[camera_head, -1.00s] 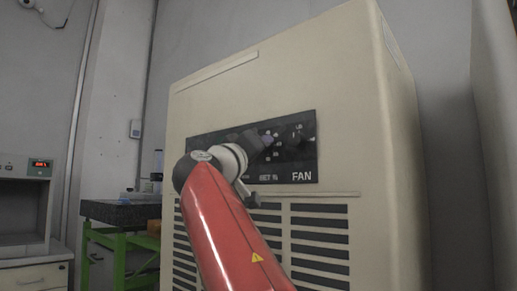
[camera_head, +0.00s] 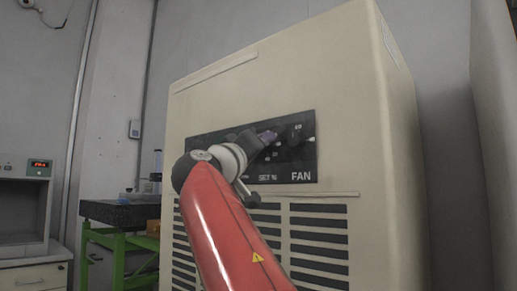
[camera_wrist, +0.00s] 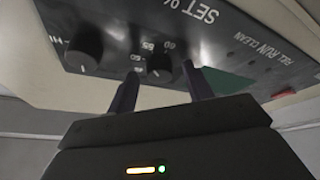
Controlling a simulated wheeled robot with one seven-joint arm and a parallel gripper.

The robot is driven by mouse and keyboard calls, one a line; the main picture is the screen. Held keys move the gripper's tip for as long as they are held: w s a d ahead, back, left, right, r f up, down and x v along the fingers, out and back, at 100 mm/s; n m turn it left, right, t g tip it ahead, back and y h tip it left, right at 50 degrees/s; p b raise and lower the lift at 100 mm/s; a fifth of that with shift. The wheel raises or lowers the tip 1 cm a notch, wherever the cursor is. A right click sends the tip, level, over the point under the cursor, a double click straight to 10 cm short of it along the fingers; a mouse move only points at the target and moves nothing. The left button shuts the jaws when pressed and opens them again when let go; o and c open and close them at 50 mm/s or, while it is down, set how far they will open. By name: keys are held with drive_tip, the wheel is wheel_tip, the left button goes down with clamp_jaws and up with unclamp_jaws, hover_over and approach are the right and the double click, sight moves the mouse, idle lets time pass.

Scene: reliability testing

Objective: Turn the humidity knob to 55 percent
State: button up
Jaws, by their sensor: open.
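The humidity knob (camera_wrist: 160,66) is a small black dial above the SET % label on the dark control panel (camera_head: 225,137). In the wrist view the panel appears tilted and upside down, with scale numbers such as 55 and 60 around the knob. My gripper (camera_wrist: 160,74) is open, with one fingertip on each side of the knob. I cannot tell whether the fingers touch it or where its pointer stands. In the head view my gripper (camera_head: 268,138) reaches the panel and hides most of this knob.
The black FAN knob (camera_head: 296,135) sits close to the right of my gripper; it also shows in the wrist view (camera_wrist: 83,48). The beige cabinet (camera_head: 280,85) has vent slots below a ledge. A green-framed table (camera_head: 118,212) stands at the left.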

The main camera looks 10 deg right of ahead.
drive_tip(key=b+v, duration=0.3)
drive_tip(key=v, duration=0.4)
drive_tip(key=shift+s+a+b, duration=0.2)
drive_tip(key=shift+b, duration=0.1)
drive_tip(key=shift+f, duration=0.15)
